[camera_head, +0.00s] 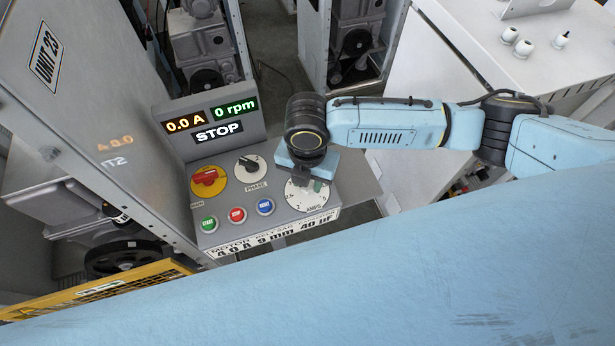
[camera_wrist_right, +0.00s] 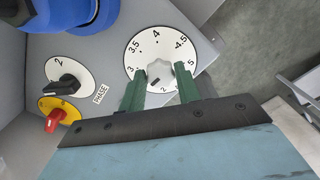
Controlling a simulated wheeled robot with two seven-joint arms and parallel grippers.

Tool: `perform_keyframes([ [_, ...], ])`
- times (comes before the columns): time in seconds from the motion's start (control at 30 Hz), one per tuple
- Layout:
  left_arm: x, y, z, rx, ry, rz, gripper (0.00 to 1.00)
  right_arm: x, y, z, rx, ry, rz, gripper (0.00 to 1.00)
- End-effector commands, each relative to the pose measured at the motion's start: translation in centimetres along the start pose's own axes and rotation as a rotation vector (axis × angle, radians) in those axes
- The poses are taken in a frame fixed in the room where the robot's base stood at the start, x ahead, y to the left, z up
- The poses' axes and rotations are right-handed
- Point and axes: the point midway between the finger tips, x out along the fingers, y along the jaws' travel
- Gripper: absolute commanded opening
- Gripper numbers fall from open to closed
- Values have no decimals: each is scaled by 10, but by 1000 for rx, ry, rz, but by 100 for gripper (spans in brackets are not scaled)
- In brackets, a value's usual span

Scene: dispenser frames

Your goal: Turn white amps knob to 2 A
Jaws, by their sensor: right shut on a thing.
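The white amps knob (camera_wrist_right: 160,73) sits in the middle of a round white dial (camera_wrist_right: 134,55) with black numbers in the right wrist view. In that view my right gripper (camera_wrist_right: 162,88) has its two green fingers on either side of the knob, closed on it. A dark mark shows on the knob, but I cannot tell which number it points to. In the head view the amps dial (camera_head: 297,203) is at the panel's right, with 2 and 2.5 visible; my right gripper (camera_head: 308,177) covers the knob there. The display (camera_head: 212,120) reads 0.0 A, 0 rpm and STOP.
Left of the amps dial are the black phase knob (camera_head: 249,164) and the red main knob (camera_head: 206,177). Green (camera_head: 209,224), red (camera_head: 237,215) and blue (camera_head: 265,206) buttons line the panel's front. The display housing stands behind.

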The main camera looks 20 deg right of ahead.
Motion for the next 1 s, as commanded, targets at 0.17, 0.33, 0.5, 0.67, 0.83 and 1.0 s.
perform_keyframes([
  [0.17,0,0,0,0,0,0,36,-2,2,1,-169,-3,5,10],
  [0.33,0,0,0,0,0,0,36,-2,2,1,-330,-3,5,10],
  [0.5,0,0,0,0,0,0,36,-2,2,1,-489,-4,4,10],
  [0.67,0,0,0,0,0,0,36,-2,2,0,-623,-3,4,10],
  [0.83,0,0,0,0,0,0,36,-2,3,1,-738,-4,3,10],
  [1.0,0,0,0,0,0,0,36,-2,2,0,-820,-4,3,10],
])
